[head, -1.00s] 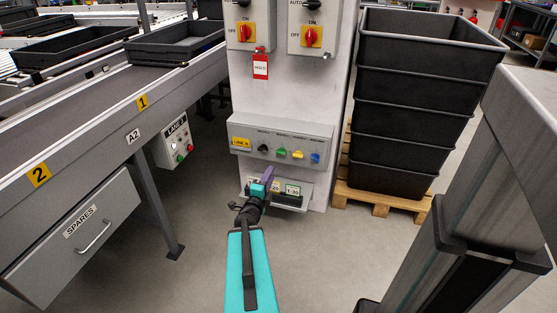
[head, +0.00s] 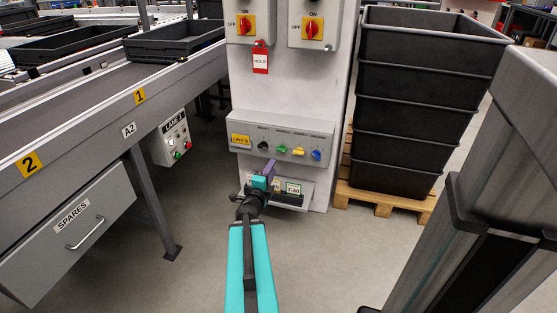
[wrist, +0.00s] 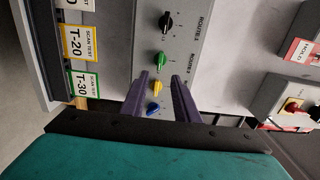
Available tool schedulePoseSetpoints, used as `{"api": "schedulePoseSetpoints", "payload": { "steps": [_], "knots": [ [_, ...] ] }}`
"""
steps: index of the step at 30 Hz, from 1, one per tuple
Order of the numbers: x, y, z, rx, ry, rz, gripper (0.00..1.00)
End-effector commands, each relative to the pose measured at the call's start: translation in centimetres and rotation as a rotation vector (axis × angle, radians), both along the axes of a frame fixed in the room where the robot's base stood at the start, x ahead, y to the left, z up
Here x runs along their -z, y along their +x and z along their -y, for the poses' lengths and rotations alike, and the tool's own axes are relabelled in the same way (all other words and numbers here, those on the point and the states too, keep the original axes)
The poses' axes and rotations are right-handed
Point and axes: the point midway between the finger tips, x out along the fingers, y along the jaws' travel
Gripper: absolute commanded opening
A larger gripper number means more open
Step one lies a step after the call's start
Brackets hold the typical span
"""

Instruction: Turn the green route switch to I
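The green route switch (head: 282,149) is on the sloped grey panel, between a black switch (head: 263,146) and a yellow switch (head: 298,151). A blue switch (head: 316,155) is at the right end. In the wrist view the green switch (wrist: 161,60) lies just beyond my fingertips; I cannot read which mark its handle points to. My gripper (wrist: 161,77) is open, with its two purple fingers apart and nothing held. The yellow switch (wrist: 157,86) shows between the fingers. In the head view my gripper (head: 268,172) is in front of and below the panel.
A ledge with T-20 and T-30 labels (head: 293,187) is under the panel. Rotary switches (head: 313,28) and a red hold tag (head: 260,62) are above. Stacked black crates (head: 420,130) on a pallet stand right; a conveyor (head: 90,110) and lane box (head: 172,138) are left.

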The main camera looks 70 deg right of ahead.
Motion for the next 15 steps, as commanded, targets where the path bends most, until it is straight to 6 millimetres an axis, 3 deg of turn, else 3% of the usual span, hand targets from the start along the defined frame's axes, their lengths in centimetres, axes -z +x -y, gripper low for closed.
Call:
{"api": "schedulePoseSetpoints", "payload": {
  "steps": [5, 15],
  "knots": [
    [0.3, 0.0, 0.5, -0.002, -0.001, 0.001, 0.28],
    [0.1, 0.3, 4.2, 0.0, -0.002, 0.002, 0.28]
  ]
}}
